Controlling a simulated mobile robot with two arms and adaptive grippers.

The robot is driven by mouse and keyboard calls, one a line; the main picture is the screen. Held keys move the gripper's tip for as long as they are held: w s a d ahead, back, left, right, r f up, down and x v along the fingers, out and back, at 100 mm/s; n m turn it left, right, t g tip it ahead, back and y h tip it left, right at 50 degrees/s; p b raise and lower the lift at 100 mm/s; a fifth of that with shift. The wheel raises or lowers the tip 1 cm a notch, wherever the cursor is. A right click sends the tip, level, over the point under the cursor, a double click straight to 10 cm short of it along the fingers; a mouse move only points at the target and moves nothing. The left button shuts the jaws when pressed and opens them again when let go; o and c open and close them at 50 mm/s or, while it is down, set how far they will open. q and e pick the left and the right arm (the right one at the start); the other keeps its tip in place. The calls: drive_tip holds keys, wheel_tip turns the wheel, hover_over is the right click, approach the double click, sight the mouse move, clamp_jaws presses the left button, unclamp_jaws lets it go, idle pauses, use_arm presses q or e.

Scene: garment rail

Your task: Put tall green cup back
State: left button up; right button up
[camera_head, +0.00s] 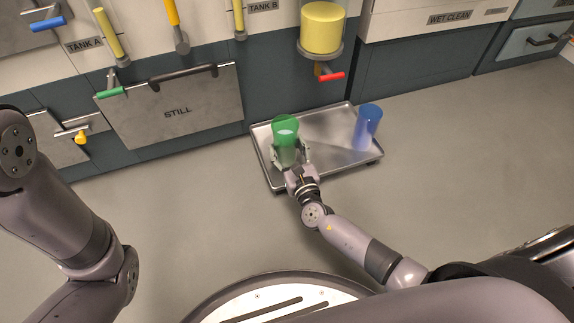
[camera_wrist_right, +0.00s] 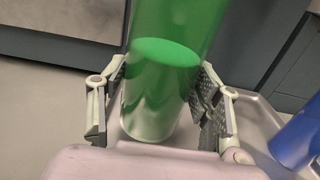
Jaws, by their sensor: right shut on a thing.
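The tall green cup (camera_head: 285,132) stands upright at the left part of a metal tray (camera_head: 327,122) in the head view. My right gripper (camera_head: 291,157) is shut on the cup, with a finger on each side of its lower part. In the right wrist view the green cup (camera_wrist_right: 165,70) stands between the two fingers of the right gripper (camera_wrist_right: 160,105). I cannot tell whether its base touches the tray. My left arm shows at the left of the head view, but its gripper is out of view.
A blue cup (camera_head: 367,126) stands at the right part of the tray; it also shows in the right wrist view (camera_wrist_right: 298,138). Behind are the STILL panel (camera_head: 190,112), a yellow tank (camera_head: 322,28) and a red-handled valve (camera_head: 331,76). The floor around the tray is clear.

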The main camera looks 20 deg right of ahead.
sight(289, 164)
drive_tip(key=shift+f+b, duration=1.6)
drive_tip(key=shift+f, duration=0.6)
drive_tip(key=shift+f, duration=0.25)
drive_tip(key=o, duration=1.5)
